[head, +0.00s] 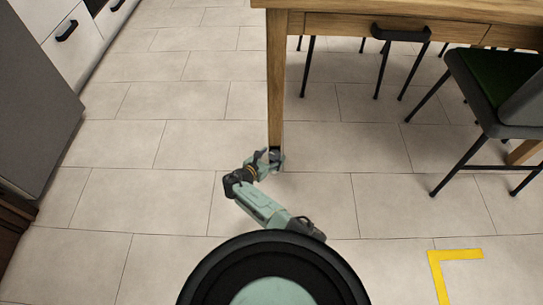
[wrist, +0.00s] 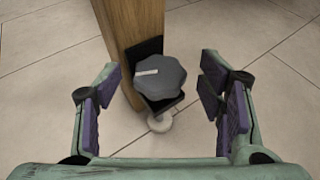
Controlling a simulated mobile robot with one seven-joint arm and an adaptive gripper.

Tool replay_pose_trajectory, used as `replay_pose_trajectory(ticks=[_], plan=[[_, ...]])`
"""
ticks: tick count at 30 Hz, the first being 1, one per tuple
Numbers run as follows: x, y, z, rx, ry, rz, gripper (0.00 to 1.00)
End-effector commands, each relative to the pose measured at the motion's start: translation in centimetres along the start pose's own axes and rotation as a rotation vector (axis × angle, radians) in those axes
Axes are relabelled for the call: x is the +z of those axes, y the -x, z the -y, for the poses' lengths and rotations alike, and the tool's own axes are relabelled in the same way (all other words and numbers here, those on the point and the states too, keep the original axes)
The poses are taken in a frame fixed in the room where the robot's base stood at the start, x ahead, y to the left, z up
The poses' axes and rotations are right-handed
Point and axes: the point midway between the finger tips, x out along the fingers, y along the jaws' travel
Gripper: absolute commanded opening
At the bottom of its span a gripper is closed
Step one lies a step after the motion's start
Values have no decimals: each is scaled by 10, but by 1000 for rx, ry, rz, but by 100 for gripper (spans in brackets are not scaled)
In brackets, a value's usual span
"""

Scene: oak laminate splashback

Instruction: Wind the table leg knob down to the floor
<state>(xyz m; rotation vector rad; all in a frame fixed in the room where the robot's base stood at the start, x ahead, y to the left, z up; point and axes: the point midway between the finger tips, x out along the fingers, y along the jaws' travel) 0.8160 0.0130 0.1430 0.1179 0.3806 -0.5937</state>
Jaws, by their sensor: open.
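The wooden table leg (wrist: 134,38) stands upright in the wrist view, with a dark bracket at its lower end. A dark grey lobed knob (wrist: 160,76) with a pale stripe is on the bracket. Below it a small pale foot (wrist: 160,122) shows near the floor tiles; whether it touches them I cannot tell. My gripper (wrist: 160,97) is open, with one purple-padded finger to each side of the knob, apart from it. In the head view the table leg (head: 276,80) comes down to my gripper (head: 268,160), which hides most of the knob there.
The wooden table (head: 400,15) with a dark-handled drawer stands above. A dark chair (head: 500,90) with a green seat stands at the right. White drawers (head: 75,35) and a grey cabinet (head: 35,100) line the left. Yellow tape (head: 440,262) marks the floor. Tiles left of the leg are clear.

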Motion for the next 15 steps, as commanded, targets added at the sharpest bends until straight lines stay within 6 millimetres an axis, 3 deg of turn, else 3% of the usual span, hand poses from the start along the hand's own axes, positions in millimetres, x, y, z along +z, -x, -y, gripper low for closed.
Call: replay_pose_trajectory(ticks=[5, 15], plan=[[8, 3, 0, 0, -3, -1, 62], [64, 26, 0, 0, -6, 0, 62]])
